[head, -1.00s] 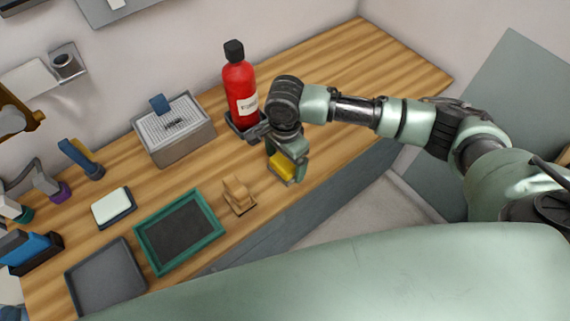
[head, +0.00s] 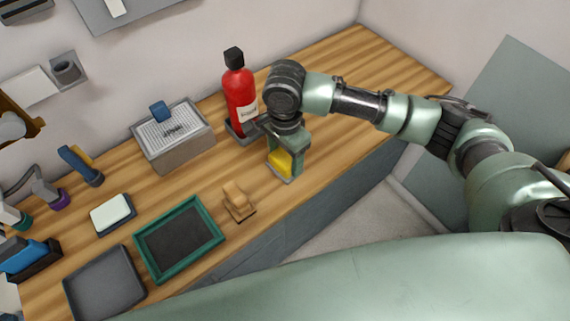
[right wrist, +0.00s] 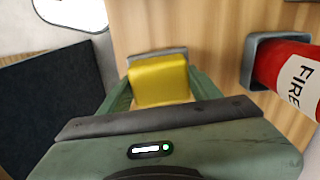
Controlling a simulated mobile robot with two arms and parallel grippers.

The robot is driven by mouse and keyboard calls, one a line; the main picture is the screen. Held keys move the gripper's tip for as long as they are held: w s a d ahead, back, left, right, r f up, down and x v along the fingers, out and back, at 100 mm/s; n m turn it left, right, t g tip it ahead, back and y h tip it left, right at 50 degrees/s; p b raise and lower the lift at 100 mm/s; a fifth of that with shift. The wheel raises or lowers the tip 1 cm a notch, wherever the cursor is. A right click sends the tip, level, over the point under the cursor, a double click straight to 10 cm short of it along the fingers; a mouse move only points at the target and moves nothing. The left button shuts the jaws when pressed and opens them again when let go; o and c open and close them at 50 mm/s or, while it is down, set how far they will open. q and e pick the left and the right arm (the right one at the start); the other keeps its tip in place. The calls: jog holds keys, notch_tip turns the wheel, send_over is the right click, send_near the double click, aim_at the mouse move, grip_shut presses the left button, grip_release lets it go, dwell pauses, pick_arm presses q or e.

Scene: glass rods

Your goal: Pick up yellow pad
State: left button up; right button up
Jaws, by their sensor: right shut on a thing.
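The yellow pad (head: 280,162) is a small yellow block near the front edge of the wooden counter, beside the red bottle. It also shows in the right wrist view (right wrist: 158,80), between the two green fingers, with a grey piece visible along its far edge. My right gripper (head: 284,166) points down and is shut on the yellow pad. In the right wrist view the gripper's fingers (right wrist: 160,92) sit on either side of it. I cannot tell whether the pad touches the counter. My left gripper is not in view.
A red fire bottle (head: 240,96) stands in a grey holder just left of the gripper. A tan wooden block (head: 238,201), a green-rimmed tray (head: 219,236), a grey tray (head: 139,284) and a grey box (head: 183,153) lie further left. The counter's right end (head: 385,70) is clear.

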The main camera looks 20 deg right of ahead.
aim_at(285, 157)
notch_tip(285, 157, up, 15)
dwell(0.3)
